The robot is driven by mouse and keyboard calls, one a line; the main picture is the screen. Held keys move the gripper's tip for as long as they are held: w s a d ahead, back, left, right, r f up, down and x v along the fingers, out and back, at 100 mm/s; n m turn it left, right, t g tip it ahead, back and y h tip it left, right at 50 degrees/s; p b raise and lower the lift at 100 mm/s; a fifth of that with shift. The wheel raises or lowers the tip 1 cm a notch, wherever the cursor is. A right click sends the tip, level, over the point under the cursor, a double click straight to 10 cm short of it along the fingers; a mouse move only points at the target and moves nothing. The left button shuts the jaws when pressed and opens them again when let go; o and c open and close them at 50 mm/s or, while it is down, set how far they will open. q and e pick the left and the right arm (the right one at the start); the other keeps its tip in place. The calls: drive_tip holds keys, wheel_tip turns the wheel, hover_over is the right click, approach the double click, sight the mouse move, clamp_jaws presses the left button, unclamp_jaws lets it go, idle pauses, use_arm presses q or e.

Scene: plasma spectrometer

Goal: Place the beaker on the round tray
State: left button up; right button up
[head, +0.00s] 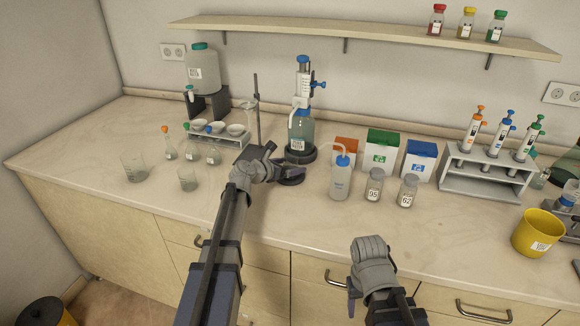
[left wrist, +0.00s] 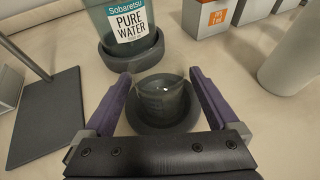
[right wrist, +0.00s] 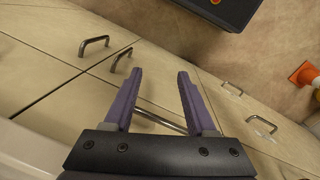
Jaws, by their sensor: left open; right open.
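In the left wrist view, a clear glass beaker (left wrist: 160,92) stands upright on a dark round tray (left wrist: 168,143), between the two fingers of my left gripper (left wrist: 160,77). The fingers are open, with one on each side of the beaker; no firm grip shows. In the head view, my left gripper (head: 282,163) is low over the round tray (head: 291,180), and the gripper hides the beaker there. My right gripper (head: 354,290) is open and empty in front of the counter; in the right wrist view (right wrist: 158,78) only drawers and floor lie beyond it.
The Pure Water bottle (head: 301,132) with its dispenser stands right behind the round tray. A wash bottle (head: 341,180) and two jars stand to the right. Two more beakers (head: 133,168) (head: 188,180) stand at the left. The counter's front middle is clear; a yellow bin (head: 538,233) stands far right.

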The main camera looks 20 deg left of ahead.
use_arm(q)
drive_tip(key=shift+r, duration=0.15)
drive_tip(key=shift+s+a+r+p, duration=0.1)
drive_tip(key=shift+s+r+p, duration=0.15)
drive_tip(key=shift+p, duration=0.1)
drive_tip(key=p+v, duration=0.4)
drive_tip(key=v, duration=0.6)
drive_tip(key=shift+s, duration=0.15)
drive_tip(key=shift+s+a+r, duration=0.1)
drive_tip(key=shift+s+a, duration=0.2)
drive_tip(key=shift+s, duration=0.15)
